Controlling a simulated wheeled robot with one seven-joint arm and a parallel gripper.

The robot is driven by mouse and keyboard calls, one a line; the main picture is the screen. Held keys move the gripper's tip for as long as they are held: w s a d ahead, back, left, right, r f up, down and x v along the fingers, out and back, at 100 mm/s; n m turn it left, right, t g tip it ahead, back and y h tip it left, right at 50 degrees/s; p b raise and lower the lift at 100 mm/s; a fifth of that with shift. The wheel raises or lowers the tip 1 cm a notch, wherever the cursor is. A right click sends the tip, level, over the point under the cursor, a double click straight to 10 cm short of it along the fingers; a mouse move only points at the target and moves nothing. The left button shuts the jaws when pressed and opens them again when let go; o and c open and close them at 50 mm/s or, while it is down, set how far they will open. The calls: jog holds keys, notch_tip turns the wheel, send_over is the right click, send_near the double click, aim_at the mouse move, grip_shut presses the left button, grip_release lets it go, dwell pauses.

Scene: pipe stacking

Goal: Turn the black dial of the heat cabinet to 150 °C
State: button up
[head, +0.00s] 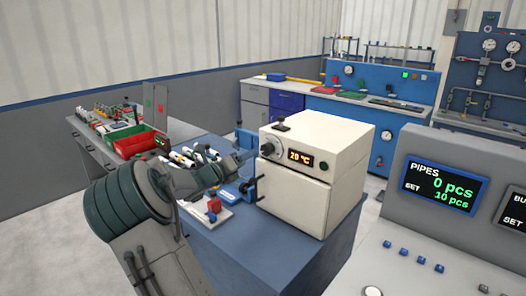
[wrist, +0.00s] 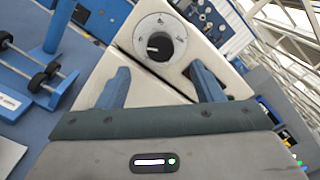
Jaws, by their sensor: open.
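The heat cabinet (head: 320,165) is a cream box on a blue bench, and its orange display (head: 300,159) reads 20 °C. Its black dial (head: 268,149) sits left of the display; in the wrist view the dial (wrist: 159,46) shows as a black knob on a pale round scale with marks. My gripper (wrist: 163,84) is open and empty. Its two blue fingers point at the cabinet front, one on each side below the dial in the wrist view, apart from the knob. In the head view my arm comes from the lower left, with its end just left of the cabinet front.
A blue stand with black rollers (wrist: 40,75) is at the left in the wrist view. A grey console (head: 450,215) with a pipe counter stands right. Red and green bins (head: 135,142) are on the left table.

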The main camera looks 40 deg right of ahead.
aim_at(264, 150)
jog(key=d, duration=0.6)
jog(key=d+p, duration=0.1)
jog(key=d, duration=0.2)
jog(key=shift+w+d, duration=0.15)
jog(key=shift+w, duration=0.2)
jog(key=c, duration=1)
